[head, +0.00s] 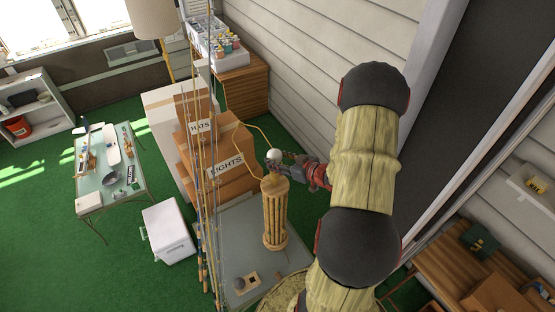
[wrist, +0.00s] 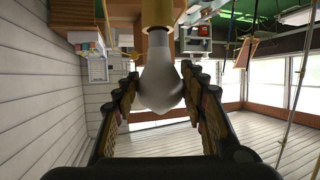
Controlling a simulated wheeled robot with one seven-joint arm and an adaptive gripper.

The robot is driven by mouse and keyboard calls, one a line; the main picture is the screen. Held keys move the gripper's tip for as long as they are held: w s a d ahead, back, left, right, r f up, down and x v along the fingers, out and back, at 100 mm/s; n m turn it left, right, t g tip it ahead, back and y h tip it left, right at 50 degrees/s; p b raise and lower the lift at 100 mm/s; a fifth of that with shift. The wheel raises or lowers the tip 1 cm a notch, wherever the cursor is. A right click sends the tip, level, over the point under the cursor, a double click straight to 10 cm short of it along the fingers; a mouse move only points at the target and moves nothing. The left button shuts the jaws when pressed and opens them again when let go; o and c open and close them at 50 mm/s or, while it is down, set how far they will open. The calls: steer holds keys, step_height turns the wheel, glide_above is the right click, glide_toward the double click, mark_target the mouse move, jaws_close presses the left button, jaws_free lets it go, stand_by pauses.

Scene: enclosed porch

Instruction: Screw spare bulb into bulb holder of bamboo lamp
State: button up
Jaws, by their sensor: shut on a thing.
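The spare bulb (head: 274,155) is white and sits between the fingers of my gripper (head: 279,159), just above the top of the bamboo lamp (head: 275,218). The lamp is a bundle of upright bamboo canes standing on a grey-green table. In the wrist view, which is upside down, the bulb (wrist: 160,82) is held by its round glass between both fingers of the gripper (wrist: 160,98). Its neck points to a yellow bulb holder (wrist: 158,12) and lines up with it. The bulb's base meets the holder's edge; how far in it is, I cannot tell.
The table (head: 232,235) has bare room left of the lamp and small items at its front. Fishing rods (head: 203,190) stand close on the left. Boxes (head: 225,175) marked HATS and LIGHTS are behind. A yellow cord (head: 238,150) loops near the lamp top. A sided wall is on the right.

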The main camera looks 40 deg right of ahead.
steer(key=shift+f+b, duration=0.65)
steer(key=shift+f, duration=0.25)
stand_by(0.8)
steer(key=shift+h, duration=0.3)
steer(key=shift+w+a+m+h+b, duration=0.1)
steer(key=shift+a+m+h+b, duration=0.05)
steer(key=shift+m+h+b, duration=1)
steer(key=shift+m+h, duration=0.05)
steer(key=shift+h, duration=0.1)
steer(key=shift+w+a+m+g+h+b, duration=0.15)
steer(key=shift+m+g+h+b, duration=0.4)
steer(key=shift+m+h+b, duration=0.8)
steer(key=shift+w+a+m+g+h+b, duration=0.15)
steer(key=shift+m+g+h+b, duration=0.4)
steer(key=shift+m+h+b, duration=0.7)
steer(key=shift+s+b, duration=0.1)
steer(key=shift+b, duration=0.25)
steer(key=shift+r+m+g+h, duration=0.1)
steer(key=shift+m+g+h, duration=0.4)
steer(key=shift+h, duration=0.1)
